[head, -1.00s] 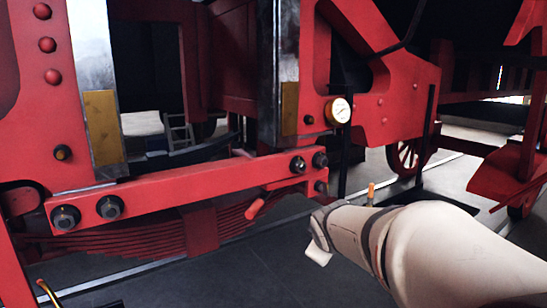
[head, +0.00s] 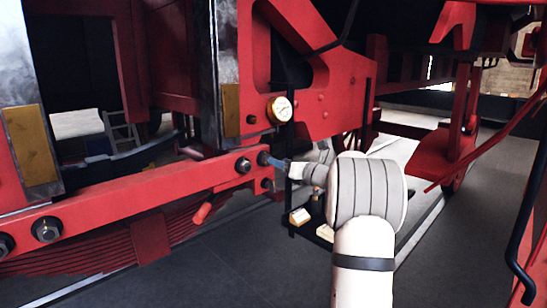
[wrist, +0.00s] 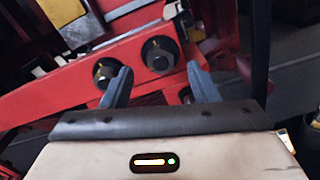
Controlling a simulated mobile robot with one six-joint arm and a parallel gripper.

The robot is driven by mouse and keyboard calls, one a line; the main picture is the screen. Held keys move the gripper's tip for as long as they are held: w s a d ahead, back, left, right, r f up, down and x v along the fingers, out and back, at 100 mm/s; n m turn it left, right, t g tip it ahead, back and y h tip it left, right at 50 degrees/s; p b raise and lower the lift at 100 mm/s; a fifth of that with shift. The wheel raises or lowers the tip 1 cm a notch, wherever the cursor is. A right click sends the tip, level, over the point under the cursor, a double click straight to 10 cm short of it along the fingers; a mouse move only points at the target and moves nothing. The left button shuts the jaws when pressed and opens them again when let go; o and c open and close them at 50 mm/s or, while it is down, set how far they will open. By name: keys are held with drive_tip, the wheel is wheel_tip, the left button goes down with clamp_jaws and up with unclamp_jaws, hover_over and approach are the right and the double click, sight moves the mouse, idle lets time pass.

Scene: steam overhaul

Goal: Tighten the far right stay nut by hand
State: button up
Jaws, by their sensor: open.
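The red stay bar (head: 130,195) runs along the frame, with dark hex nuts at both ends. The far right stay nut (head: 263,158) sits at the bar's right end, beside a second nut (head: 243,165). In the wrist view the far right nut (wrist: 160,54) lies ahead, between the two blue-grey fingers, and the second nut (wrist: 106,72) is beyond the left finger. My gripper (wrist: 162,80) is open and empty, pointing at the bar's end. In the head view my gripper (head: 272,161) is close by the nut; whether the fingers touch it cannot be told.
A round gauge (head: 280,109) is mounted above the bar's end. A red handle (head: 201,213) sticks out below the bar, by the leaf spring (head: 90,250). The floor in front is clear.

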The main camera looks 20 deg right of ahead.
drive_tip(key=p+x, duration=0.1)
drive_tip(key=x, duration=0.4)
drive_tip(key=c, duration=1)
